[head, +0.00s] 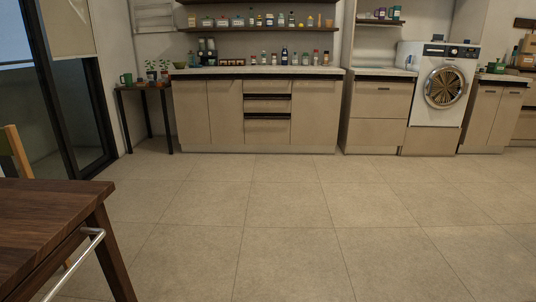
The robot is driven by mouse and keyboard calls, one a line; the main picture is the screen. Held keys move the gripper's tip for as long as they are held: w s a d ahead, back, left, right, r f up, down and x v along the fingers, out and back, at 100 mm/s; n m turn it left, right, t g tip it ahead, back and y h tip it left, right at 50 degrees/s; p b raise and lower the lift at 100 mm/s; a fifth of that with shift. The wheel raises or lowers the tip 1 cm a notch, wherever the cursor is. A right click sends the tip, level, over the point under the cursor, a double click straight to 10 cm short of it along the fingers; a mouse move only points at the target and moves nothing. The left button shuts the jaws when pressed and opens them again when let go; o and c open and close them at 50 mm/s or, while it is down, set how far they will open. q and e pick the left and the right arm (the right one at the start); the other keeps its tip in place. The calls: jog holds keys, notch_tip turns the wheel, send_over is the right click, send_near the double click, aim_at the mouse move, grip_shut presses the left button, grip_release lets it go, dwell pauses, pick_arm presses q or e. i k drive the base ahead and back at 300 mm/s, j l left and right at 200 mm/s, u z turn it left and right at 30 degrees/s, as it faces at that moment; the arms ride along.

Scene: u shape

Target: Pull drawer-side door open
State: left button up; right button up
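A long beige base cabinet (208,147) stands against the far wall in the head view. A stack of drawers with dark gaps along their tops, including a middle drawer (267,106), sits in its centre. A plain door (226,113) is directly left of the drawers, with another door (190,113) further left. A wide door (317,113) is directly right of the drawers. These doors and drawers look shut. Neither of my grippers is in view, so their state is hidden. The cabinet is far off across the floor.
A dark wooden table (45,215) with a metal bar (82,258) fills the lower left. A small side table (140,88) with plants stands left of the cabinet. A washing machine (441,88) is at the right. The tiled floor (270,215) between is clear.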

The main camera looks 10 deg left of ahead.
aim_at(226, 95)
jog(key=i+u, duration=0.1)
jog(key=i, duration=1.05)
jog(key=i+u, duration=0.15)
jog(key=i, duration=1)
jog(key=i+j+u, duration=0.25)
jog(key=i, duration=0.4)
jog(key=i+u, duration=0.25)
jog(key=i, duration=0.45)
jog(key=i+u, duration=0.25)
jog(key=i, duration=0.4)
jog(key=i+l+u, duration=0.2)
jog(key=i, duration=0.5)
